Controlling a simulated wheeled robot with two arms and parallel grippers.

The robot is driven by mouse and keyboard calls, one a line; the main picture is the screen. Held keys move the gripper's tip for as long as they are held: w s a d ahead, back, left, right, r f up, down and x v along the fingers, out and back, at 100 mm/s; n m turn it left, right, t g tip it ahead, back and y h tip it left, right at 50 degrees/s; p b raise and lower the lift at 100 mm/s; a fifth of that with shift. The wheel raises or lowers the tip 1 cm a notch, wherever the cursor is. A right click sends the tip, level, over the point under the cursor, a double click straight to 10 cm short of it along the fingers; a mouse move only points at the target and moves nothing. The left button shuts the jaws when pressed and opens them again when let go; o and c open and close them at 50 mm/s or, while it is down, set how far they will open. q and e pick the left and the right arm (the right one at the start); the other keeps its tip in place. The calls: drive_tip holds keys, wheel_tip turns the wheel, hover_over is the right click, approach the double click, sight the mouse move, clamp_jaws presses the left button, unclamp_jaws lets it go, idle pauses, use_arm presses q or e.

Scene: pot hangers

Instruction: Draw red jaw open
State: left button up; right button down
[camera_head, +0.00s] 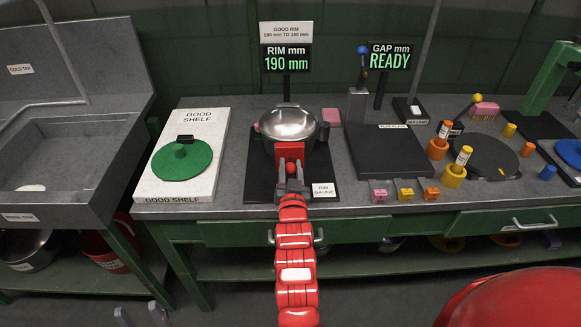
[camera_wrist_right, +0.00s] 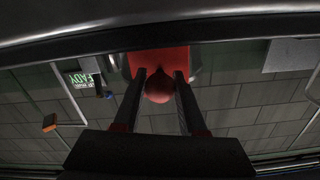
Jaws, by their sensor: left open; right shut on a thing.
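The red jaw (camera_head: 289,150) stands at the front of the black rim gauge (camera_head: 261,188), against the near side of a steel pot (camera_head: 288,121). In the right wrist view the red jaw (camera_wrist_right: 165,60) carries a round red knob (camera_wrist_right: 158,88). My right gripper (camera_wrist_right: 158,84) is shut on this knob, one finger on each side. In the head view my right gripper (camera_head: 291,171) is at the near side of the jaw, partly hiding the knob. My left gripper (camera_head: 140,315) shows only as grey fingertips, apart and empty, at the bottom edge. The rim display (camera_head: 286,59) reads 190 mm.
A green disc (camera_head: 182,160) lies on the white good shelf (camera_head: 207,170). A dark flat plate (camera_head: 388,155) is right of the gauge; the gap display (camera_head: 389,56) reads READY. Several coloured pieces stand farther right. A sink (camera_head: 60,150) is at the left.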

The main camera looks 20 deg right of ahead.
sight(290, 173)
drive_tip(key=v, duration=0.4)
drive_tip(key=shift+s+a+p, duration=0.1)
drive_tip(key=shift+s+p, duration=0.1)
drive_tip(key=shift+p, duration=0.2)
drive_tip(key=shift+s, duration=0.15)
drive_tip(key=shift+f, duration=0.15)
drive_tip(key=c, duration=0.7)
unclamp_jaws()
drive_tip(key=shift+c, duration=0.2)
drive_tip(key=shift+o, duration=1)
drive_tip(key=shift+s, duration=0.15)
